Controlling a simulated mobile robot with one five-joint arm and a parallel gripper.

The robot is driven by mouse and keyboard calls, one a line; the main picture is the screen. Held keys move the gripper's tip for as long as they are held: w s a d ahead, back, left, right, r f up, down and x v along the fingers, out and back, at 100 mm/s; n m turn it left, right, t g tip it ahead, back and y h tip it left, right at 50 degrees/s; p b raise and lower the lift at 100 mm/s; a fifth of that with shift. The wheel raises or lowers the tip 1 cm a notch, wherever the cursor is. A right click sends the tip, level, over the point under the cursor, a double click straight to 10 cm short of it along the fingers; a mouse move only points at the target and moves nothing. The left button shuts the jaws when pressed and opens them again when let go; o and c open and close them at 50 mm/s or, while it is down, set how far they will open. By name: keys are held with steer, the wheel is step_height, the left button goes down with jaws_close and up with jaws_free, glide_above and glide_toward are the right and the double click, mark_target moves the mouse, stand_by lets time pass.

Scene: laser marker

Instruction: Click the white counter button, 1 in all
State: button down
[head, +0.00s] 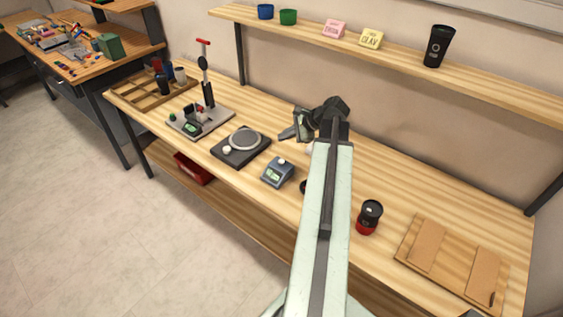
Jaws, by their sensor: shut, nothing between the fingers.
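A small blue-grey counter (277,173) with a greenish display stands on the wooden bench. Its white button (282,161) is on top, at the rear of the housing. My gripper (284,134) is beyond the counter, toward the wall, and points left. It looks raised above the bench, but its height is hard to judge. It is shut and empty, apart from the button. My arm hides part of the bench to the right of the counter.
Left of the counter is a dark plate (235,160) with a round disc and a pale knob. Farther left are a lever press (207,108) and a wooden compartment tray (146,102). A black-and-red container (369,217) and a wooden board (423,274) are right of my arm.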

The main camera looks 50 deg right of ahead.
mark_target(284, 162)
steer(key=shift+f, duration=0.1)
step_height(284, 162, down, 9)
steer(key=b, duration=0.9)
steer(key=shift+r, duration=0.2)
stand_by(1.2)
steer(key=shift+f+b, duration=0.35)
steer(key=shift+f, duration=0.1)
steer(key=shift+f+b, duration=0.5)
stand_by(0.7)
steer(key=shift+r+p, duration=0.95)
